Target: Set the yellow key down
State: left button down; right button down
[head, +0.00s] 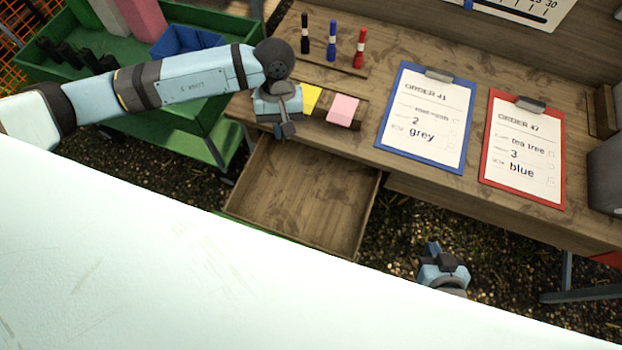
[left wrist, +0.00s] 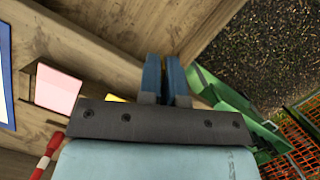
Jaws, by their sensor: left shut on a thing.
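My left gripper (head: 285,131) is over the back edge of the open wooden drawer (head: 305,195), at the front of the bench. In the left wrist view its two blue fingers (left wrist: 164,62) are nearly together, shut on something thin. The yellow key itself cannot be made out in either view; what the fingers hold is hidden, and I take it to be the key. The drawer looks empty. My right gripper (head: 432,247) is low in front of the bench, away from the drawer; its fingers are too unclear to read.
Yellow (head: 311,98) and pink (head: 342,109) pads lie beside my left gripper. Black, blue and red markers (head: 359,48) stand behind. A blue clipboard (head: 379,140) and a red clipboard (head: 485,165) lie to the right. A green cart (head: 215,140) stands left.

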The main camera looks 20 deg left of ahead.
pick_arm(q)
jog(key=d+r+n+t+h+b, duration=0.1)
jog(key=d+n+t+h+b, duration=0.1)
jog(key=d+n+b, duration=0.6)
jog(key=n, duration=0.5)
send_over(318, 183)
jog(key=a, duration=0.1)
notch_tip(318, 183, down, 13)
jog(key=shift+t, duration=0.4)
jog(key=shift+w+a+f+p, duration=0.1)
jog(key=shift+a+f+p, duration=0.1)
jog(key=shift+f, duration=1.15)
jog(key=shift+w+a+f+p, duration=0.1)
jog(key=shift+f+p, duration=0.1)
jog(key=shift+f, duration=1.15)
jog(key=shift+f, duration=0.15)
jog(key=c, duration=1.3)
grip_release()
jog(key=shift+s, duration=0.1)
